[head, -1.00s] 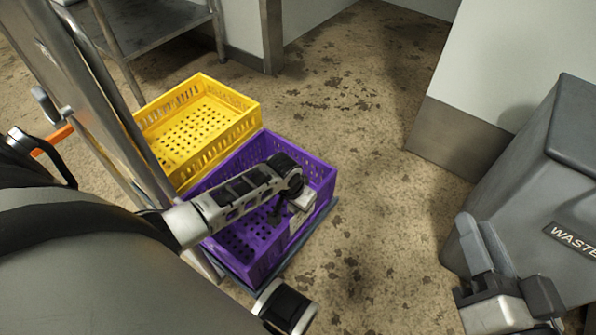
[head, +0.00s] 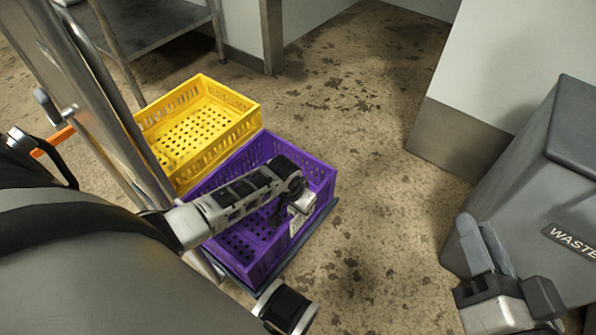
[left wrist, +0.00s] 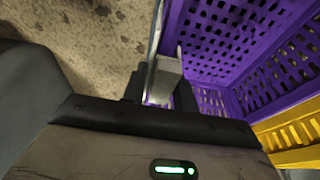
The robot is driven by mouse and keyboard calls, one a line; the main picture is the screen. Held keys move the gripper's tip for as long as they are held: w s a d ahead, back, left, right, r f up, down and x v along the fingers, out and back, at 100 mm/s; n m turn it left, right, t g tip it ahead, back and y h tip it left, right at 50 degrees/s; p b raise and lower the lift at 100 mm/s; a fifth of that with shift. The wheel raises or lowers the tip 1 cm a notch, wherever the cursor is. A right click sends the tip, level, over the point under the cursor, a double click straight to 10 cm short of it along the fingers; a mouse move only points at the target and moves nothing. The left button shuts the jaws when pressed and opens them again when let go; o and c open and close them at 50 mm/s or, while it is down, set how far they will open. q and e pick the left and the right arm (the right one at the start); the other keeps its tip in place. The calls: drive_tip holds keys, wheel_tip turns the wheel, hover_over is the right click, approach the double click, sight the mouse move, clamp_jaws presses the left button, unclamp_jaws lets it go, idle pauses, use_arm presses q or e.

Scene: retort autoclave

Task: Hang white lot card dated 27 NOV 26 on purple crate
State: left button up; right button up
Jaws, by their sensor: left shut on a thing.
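A small pale card (head: 298,224) shows just below the fingers, against that wall. My left gripper is shut on it, and the print is too small to read.
A yellow crate (head: 245,100) stands behind the purple one. A grey waste bin (head: 540,190) is at the right, close to my right gripper. A metal upright and a steel shelf (head: 150,25) are at the left. The floor right of the purple crate is clear.

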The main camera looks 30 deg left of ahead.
use_arm(q)
drive_tip(key=shift+f+b, duration=0.7)
drive_tip(key=shift+f, duration=0.55)
drive_tip(key=o, duration=0.7)
